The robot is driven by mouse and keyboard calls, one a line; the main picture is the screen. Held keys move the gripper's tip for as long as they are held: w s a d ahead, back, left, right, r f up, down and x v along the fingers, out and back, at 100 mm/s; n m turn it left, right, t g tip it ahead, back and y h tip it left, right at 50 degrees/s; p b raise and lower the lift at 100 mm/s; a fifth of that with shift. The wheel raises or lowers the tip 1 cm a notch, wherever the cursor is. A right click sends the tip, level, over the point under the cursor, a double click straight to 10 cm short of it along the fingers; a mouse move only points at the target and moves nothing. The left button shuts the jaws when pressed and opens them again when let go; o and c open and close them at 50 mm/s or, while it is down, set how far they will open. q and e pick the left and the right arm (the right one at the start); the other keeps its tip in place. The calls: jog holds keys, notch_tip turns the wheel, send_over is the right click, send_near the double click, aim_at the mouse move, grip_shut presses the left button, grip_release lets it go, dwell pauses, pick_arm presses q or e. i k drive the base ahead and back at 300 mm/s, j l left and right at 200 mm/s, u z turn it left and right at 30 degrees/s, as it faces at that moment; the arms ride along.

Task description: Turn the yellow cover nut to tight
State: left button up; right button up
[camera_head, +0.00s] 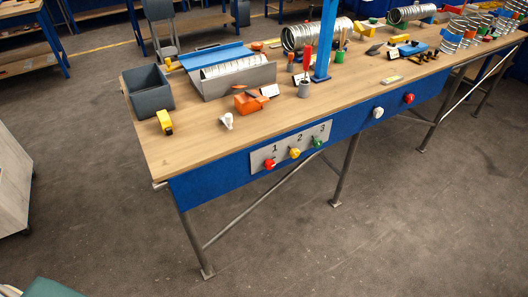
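The yellow cover nut (295,153) sits on a light grey panel (262,158) on the blue front side of the workbench (222,178). It is the middle knob, near the number 2. A red knob (270,164) is to its left near the number 1, and a green knob (318,143) is to its right near the number 3. The nut is too small to tell how tight it is. Neither of my grippers is in view.
A grey bin (150,102), a yellow object (164,122), an orange tool (250,103) and spiral ducts (312,36) stand on the bench top. White (377,112) and red (409,98) knobs are further right on the front. The floor before the bench is clear.

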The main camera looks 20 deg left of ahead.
aim_at(295, 153)
jog(key=i+l+u, duration=0.25)
jog(key=l+u, duration=0.25)
jog(key=i+l+u, duration=0.1)
jog(key=l+u, duration=0.15)
jog(key=l, duration=0.15)
jog(key=i+l+u, duration=0.2)
jog(key=l, duration=0.15)
jog(key=k, duration=0.1)
